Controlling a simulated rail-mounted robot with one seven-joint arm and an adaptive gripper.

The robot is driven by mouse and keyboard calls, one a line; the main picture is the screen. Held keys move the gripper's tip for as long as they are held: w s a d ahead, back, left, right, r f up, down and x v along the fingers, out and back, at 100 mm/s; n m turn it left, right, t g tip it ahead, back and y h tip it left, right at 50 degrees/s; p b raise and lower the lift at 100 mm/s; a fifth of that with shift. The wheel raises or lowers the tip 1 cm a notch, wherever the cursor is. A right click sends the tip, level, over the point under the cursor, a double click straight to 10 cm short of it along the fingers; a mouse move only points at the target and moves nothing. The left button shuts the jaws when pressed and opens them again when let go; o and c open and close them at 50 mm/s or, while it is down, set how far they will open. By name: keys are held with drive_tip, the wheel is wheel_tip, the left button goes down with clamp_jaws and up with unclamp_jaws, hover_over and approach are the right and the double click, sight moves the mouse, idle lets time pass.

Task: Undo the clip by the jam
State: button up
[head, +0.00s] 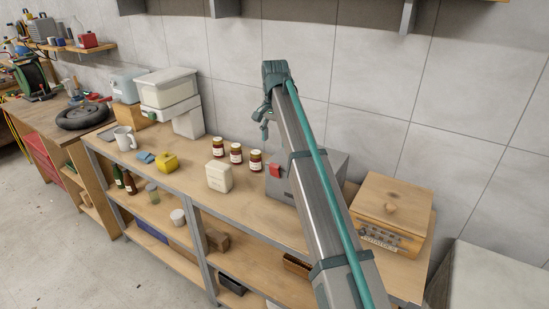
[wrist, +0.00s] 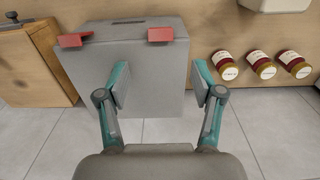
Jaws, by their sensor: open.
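The grey box (head: 329,165) stands on the workbench, partly behind my arm in the head view. It also shows in the wrist view (wrist: 140,65), with two red clips on its edge. The clip by the jam (wrist: 160,34) is the right one there; it shows in the head view too (head: 275,170). The other clip (wrist: 75,40) is hidden in the head view. Jam jars (head: 236,153) stand beside the box; they also show in the wrist view (wrist: 259,64). My gripper (wrist: 160,85) is open and empty, apart from the clips; it shows raised in the head view (head: 265,128).
A wooden box (head: 392,205) with a knob stands right of the grey box. A cream container (head: 219,177) stands in front of the jars. A yellow object (head: 167,163) and a white mug (head: 125,138) are further left. The tiled wall (head: 380,80) is behind.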

sight(275, 165)
wheel_tip(275, 165, down, 9)
drive_tip(key=shift+p, duration=1.25)
drive_tip(key=shift+s, duration=0.1)
drive_tip(key=c, duration=1.2)
